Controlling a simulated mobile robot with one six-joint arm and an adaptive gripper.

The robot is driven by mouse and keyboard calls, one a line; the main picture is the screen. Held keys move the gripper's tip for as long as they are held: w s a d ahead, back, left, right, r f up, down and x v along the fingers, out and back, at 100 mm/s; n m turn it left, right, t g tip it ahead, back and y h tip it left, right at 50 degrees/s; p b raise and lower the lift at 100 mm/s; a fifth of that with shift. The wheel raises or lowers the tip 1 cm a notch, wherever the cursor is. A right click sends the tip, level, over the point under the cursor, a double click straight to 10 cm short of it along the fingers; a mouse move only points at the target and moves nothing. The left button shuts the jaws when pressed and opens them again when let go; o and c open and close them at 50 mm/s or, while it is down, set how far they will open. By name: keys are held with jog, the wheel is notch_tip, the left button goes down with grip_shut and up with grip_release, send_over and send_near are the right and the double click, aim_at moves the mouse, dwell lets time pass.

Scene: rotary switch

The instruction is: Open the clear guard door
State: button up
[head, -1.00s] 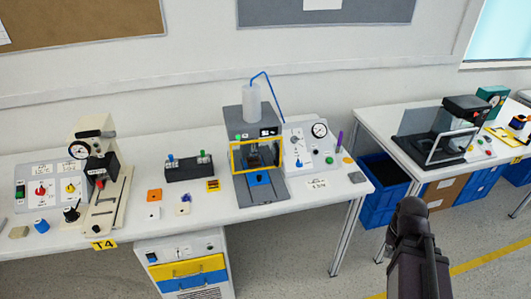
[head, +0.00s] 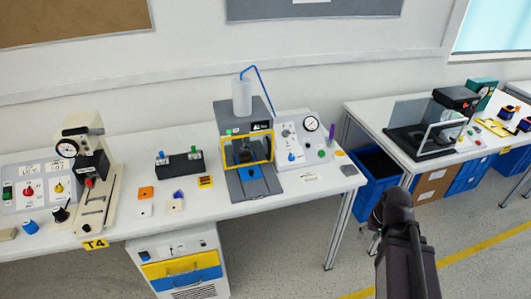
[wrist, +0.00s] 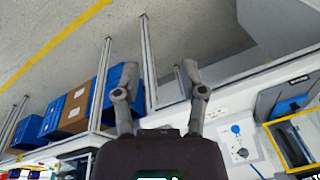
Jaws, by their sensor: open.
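A grey machine (head: 221,120) stands near the right end of the long white bench. Its front has a clear guard door in a yellow frame (head: 271,150), which looks shut. The yellow frame (wrist: 273,131) also shows at the right edge of the wrist view, partly cut off. My arm is at the lower right of the head view, in front of the bench and apart from the machine. In the wrist view my gripper (wrist: 157,75) is open and empty, its two fingers spread over the floor and bench legs.
A gauge panel (head: 300,150) stands just right of the machine. A black valve block (head: 180,168) and small coloured parts lie left of it. A second bench at right carries another clear-guarded device (head: 425,125). Blue crates (head: 376,175) stand below. The floor in front is clear.

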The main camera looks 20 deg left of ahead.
jog(key=w+a+n+t+y+b, duration=0.3)
jog(key=w+a+n+y+b, duration=0.3)
jog(key=a, duration=0.9)
jog(key=n+t+y+b, duration=0.1)
jog(key=t+y+b, duration=0.4)
jog(key=t+b, duration=0.3)
send_near(270, 151)
jog(key=shift+s+d+f+t+p, duration=0.2)
jog(key=shift+s+d+t+p, duration=0.25)
jog(key=shift+s+d, duration=0.7)
jog(key=shift+w+a, duration=0.1)
jog(key=shift+a, duration=0.05)
jog(key=x, duration=1.3)
jog(key=shift+w+a, duration=0.1)
jog(key=shift+a, duration=0.25)
jog(key=shift+c, duration=0.2)
grip_shut()
